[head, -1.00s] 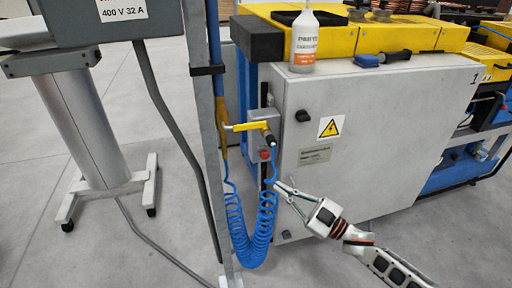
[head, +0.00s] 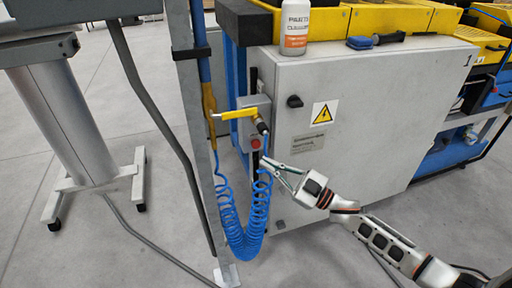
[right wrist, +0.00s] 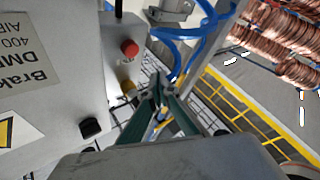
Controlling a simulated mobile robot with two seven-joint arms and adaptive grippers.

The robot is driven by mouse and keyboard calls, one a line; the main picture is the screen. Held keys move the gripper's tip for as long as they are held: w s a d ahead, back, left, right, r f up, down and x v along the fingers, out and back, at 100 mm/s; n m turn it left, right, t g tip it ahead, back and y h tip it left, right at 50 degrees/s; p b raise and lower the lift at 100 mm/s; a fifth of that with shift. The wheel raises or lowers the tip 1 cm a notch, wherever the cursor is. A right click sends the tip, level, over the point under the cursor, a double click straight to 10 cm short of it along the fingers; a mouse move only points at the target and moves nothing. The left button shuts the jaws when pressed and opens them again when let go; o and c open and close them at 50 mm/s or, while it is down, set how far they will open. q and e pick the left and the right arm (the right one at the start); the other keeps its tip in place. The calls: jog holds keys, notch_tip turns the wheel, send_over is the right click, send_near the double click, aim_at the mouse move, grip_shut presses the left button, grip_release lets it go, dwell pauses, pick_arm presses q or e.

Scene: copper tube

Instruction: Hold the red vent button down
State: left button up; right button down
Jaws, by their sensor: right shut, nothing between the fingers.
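The red vent button (head: 255,144) sits on the small grey box (head: 254,108) at the left edge of the cabinet, below a yellow lever (head: 238,114). It also shows in the right wrist view as a round red cap (right wrist: 130,48). My right gripper (head: 265,163) is shut and empty. Its fingertips are just below and right of the button in the head view, apart from it. In the right wrist view the closed fingers (right wrist: 158,84) point to the right of and below the button. My left gripper is not in view.
A blue coiled hose (head: 240,235) hangs beside my right fingertips. A grey post (head: 196,130) stands left of the box. The grey cabinet (head: 370,130) carries a bottle (head: 295,32) and a blue brush (head: 360,43). Open floor lies in front.

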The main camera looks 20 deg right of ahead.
aim_at(256, 144)
pick_arm(q)
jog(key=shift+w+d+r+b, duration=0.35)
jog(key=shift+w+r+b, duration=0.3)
jog(key=shift+b, duration=0.1)
pick_arm(e)
jog(key=w, duration=0.4)
jog(key=shift+w+a, duration=0.1)
jog(key=shift+w, duration=0.25)
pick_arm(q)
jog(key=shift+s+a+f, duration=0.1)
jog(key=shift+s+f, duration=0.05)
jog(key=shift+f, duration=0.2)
pick_arm(e)
jog(key=shift+w, duration=0.1)
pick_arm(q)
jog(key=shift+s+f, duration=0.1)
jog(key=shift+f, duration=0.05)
pick_arm(e)
jog(key=shift+w, duration=0.35)
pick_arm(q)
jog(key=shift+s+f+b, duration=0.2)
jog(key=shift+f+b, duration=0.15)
pick_arm(e)
jog(key=shift+w, duration=0.5)
dwell(2.4)
